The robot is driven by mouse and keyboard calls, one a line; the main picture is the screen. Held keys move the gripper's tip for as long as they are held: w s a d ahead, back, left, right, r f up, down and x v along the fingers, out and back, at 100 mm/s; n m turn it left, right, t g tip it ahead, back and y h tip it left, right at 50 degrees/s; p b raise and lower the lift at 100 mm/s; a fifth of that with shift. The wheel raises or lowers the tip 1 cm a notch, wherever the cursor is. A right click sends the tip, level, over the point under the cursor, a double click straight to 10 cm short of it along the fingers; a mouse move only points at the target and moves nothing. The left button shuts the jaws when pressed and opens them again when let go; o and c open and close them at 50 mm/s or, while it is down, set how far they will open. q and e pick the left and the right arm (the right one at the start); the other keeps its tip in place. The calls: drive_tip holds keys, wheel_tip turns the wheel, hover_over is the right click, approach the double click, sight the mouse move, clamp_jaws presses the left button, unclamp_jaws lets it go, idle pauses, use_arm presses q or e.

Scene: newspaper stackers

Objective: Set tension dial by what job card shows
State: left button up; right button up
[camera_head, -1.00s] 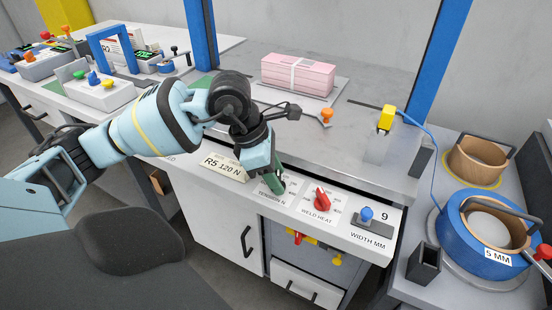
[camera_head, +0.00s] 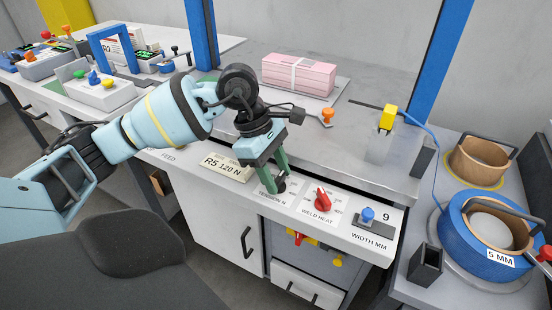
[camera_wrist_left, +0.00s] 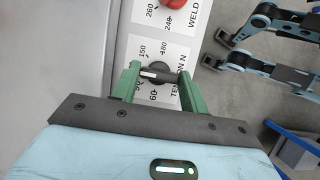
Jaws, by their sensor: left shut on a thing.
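The tension dial (camera_head: 281,185) is a dark knob on the bench's front panel. In the left wrist view the dial (camera_wrist_left: 158,72) has a white mark pointing left, between the printed 150 and 90; a green finger covers that part of the scale. My left gripper (camera_head: 275,183) is shut on the knob, one green finger on each side. A cream card (camera_head: 227,167) on the panel reads "R5 120 N". My right gripper is not identifiable in either view.
Right of the dial are a red weld heat knob (camera_head: 322,199) and a blue width slider (camera_head: 367,214) by a "9". A pink bundle (camera_head: 298,75) lies on the bench top. A blue roll (camera_head: 463,237) marked "5 MM" stands at right.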

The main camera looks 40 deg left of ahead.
use_arm(q)
drive_tip(key=o, duration=1)
drive_tip(key=shift+r, duration=0.1)
drive_tip(key=v, duration=0.7)
drive_tip(key=shift+a+r+p, duration=0.2)
drive_tip(key=shift+r+p, duration=0.1)
